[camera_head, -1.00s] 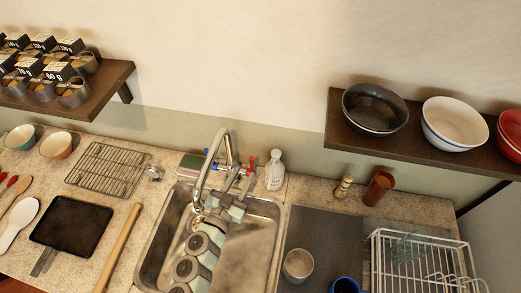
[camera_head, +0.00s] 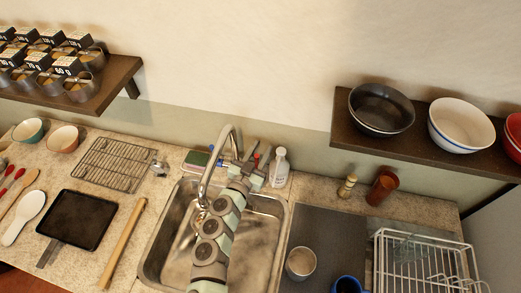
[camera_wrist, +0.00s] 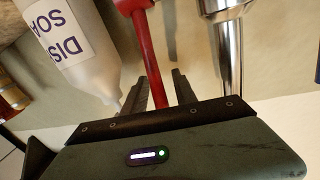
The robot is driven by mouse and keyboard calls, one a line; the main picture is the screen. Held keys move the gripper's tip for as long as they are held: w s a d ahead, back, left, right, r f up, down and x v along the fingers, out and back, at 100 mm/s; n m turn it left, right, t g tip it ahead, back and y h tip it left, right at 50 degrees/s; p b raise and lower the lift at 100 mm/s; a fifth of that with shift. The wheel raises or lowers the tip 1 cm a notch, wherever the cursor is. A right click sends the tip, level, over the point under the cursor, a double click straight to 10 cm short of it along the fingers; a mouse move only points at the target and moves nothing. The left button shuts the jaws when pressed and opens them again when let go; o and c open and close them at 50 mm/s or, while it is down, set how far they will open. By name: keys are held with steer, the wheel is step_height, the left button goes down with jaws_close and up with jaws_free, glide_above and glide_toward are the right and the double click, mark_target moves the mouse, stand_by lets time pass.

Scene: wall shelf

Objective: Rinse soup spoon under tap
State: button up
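The chrome tap (camera_head: 222,150) arches over the steel sink (camera_head: 262,232); a chrome part of it also shows in the wrist view (camera_wrist: 228,50). My gripper (camera_head: 246,152) is behind the sink, right of the spout. In the wrist view my gripper (camera_wrist: 161,74) is open, with its fingers on either side of the tap's red handle (camera_wrist: 151,60) and gaps visible. A small shiny shape lies under the spout in the sink; I cannot tell whether it is the soup spoon. My arm hides part of the sink.
A soap bottle (camera_head: 279,167) stands close right of my gripper, and it looms in the wrist view (camera_wrist: 75,45). A sponge (camera_head: 196,160) lies left of the tap. Several spoons, a black pan (camera_head: 77,219) and a rolling pin (camera_head: 123,243) lie left. A dish rack (camera_head: 425,262) stands right.

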steer(key=shift+c, duration=0.2)
jaws_close()
stand_by(1.1)
